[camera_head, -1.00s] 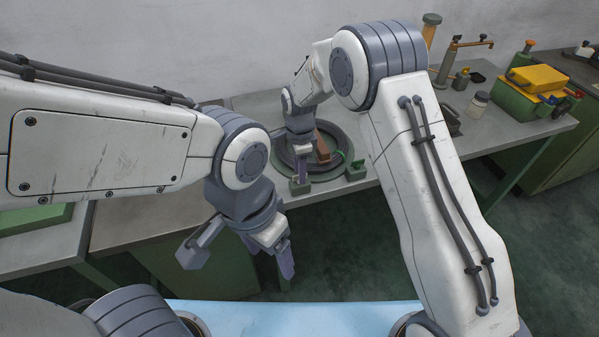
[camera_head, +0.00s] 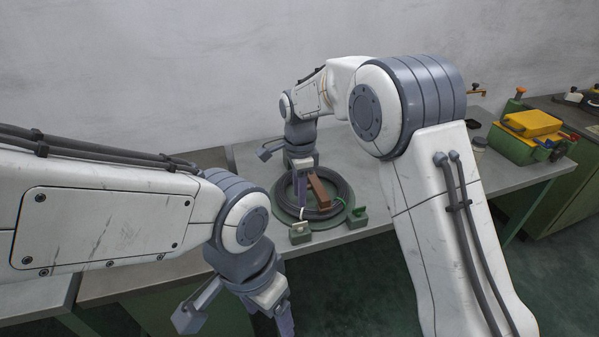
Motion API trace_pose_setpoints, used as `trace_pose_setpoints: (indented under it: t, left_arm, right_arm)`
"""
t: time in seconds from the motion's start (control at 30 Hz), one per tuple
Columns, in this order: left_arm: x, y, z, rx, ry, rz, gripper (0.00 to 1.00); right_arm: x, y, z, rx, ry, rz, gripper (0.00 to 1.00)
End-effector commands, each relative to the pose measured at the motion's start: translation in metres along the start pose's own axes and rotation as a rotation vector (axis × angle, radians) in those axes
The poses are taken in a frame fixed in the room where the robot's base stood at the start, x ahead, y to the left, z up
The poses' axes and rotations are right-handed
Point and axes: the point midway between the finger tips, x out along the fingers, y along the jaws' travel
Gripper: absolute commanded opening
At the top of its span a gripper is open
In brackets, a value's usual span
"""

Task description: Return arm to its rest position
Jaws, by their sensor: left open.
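My left arm comes in from the left, and its gripper (camera_head: 284,318) points down at the bottom of the view, apart from the bench. Its fingertips are partly cut off by the lower edge, and nothing shows in them. My right arm reaches from the right over the bench. Its gripper (camera_head: 301,188) points down over a coil of dark cable (camera_head: 341,187) on a round green base, beside a brown block (camera_head: 318,191). Its fingers are small and overlap, so I cannot tell their opening or whether they touch anything.
The grey bench (camera_head: 240,165) runs along the wall, with small green blocks (camera_head: 300,233) at the coil's front. A green toolbox with a yellow case (camera_head: 532,123) stands on the right. Dark floor (camera_head: 370,285) is open in front of the bench.

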Motion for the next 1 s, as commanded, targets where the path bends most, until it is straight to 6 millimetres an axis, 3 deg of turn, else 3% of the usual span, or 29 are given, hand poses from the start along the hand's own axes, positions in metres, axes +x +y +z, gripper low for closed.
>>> trace_pose_setpoints:
  t: [0.17, 0.27, 0.37, 0.5, 0.7, 0.83, 1.0]
  left_arm:
    - [0.0, 0.0, 0.0, 0.0, 0.0, 0.0, 0.75]
    - [0.0, 0.0, 0.0, 0.0, 0.0, 0.0, 0.75]
    - [0.0, 0.0, 0.0, 0.0, 0.0, 0.0, 0.75]
    - [0.0, 0.0, 0.0, 0.0, 0.0, 0.0, 0.75]
    - [0.0, 0.0, 0.0, 0.0, 0.0, 0.0, 0.75]
    - [0.0, 0.0, 0.0, 0.0, 0.0, 0.0, 0.75]
    - [0.0, 0.0, 0.0, 0.0, 0.0, 0.0, 0.75]
  right_arm:
    - [-0.005, 0.007, 0.004, -0.047, -0.002, -0.003, 0.38]
    - [-0.021, 0.03, 0.016, -0.202, -0.009, -0.009, 0.38]
    - [-0.041, 0.072, 0.033, -0.47, -0.018, -0.022, 0.38]
    - [-0.06, 0.148, 0.051, -0.919, -0.028, -0.044, 0.38]
    - [-0.061, 0.252, 0.055, -1.506, -0.031, -0.08, 0.38]
    - [-0.053, 0.295, 0.051, -1.758, -0.028, -0.096, 0.38]
    - [-0.046, 0.318, 0.047, -1.901, -0.026, -0.105, 0.38]
